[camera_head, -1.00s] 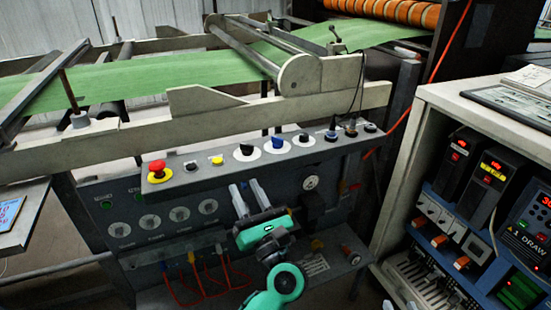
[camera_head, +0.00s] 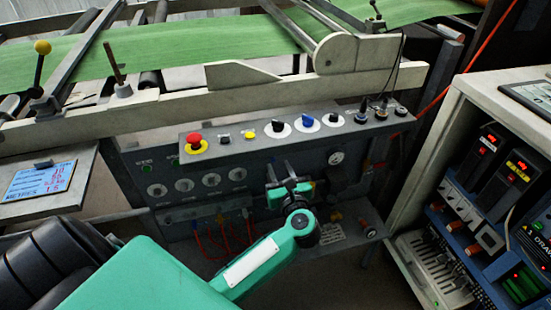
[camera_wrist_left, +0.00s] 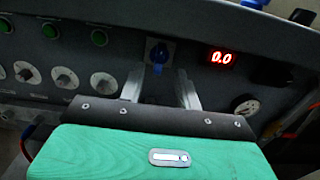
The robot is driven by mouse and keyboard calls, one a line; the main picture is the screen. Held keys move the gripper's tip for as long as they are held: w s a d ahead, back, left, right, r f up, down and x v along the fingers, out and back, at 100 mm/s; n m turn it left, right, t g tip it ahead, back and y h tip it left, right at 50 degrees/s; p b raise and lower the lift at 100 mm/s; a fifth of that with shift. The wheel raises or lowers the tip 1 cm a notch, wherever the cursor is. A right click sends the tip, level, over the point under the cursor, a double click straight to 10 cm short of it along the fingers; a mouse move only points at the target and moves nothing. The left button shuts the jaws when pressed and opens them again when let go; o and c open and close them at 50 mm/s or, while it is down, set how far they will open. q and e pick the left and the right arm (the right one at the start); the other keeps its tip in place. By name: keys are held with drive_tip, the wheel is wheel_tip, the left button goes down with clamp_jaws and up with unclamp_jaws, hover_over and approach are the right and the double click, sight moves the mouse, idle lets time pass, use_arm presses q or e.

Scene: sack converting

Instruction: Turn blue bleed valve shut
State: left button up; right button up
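My left gripper (camera_head: 281,172) is in front of the console's front panel, below the row of knobs on its top. Its two fingers are open and apart, with nothing between them that I can see held. In the left wrist view, a small blue lever on a dark square plate, likely the blue bleed valve (camera_wrist_left: 158,54), is on the panel ahead of the gap between the fingertips (camera_wrist_left: 160,88). In the head view my gripper hides that spot. A separate blue knob (camera_head: 308,120) sits on the console top. My right gripper is out of view.
A red mushroom button (camera_head: 195,140) and black knobs share the console top. Several round white dials (camera_head: 184,184) line the panel left of my gripper. A red 0.0 display (camera_wrist_left: 221,57) is right of the blue lever. A grey cabinet (camera_head: 468,100) stands at right.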

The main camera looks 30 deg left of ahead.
use_arm(q)
drive_tip(key=x, duration=0.5)
clamp_jaws()
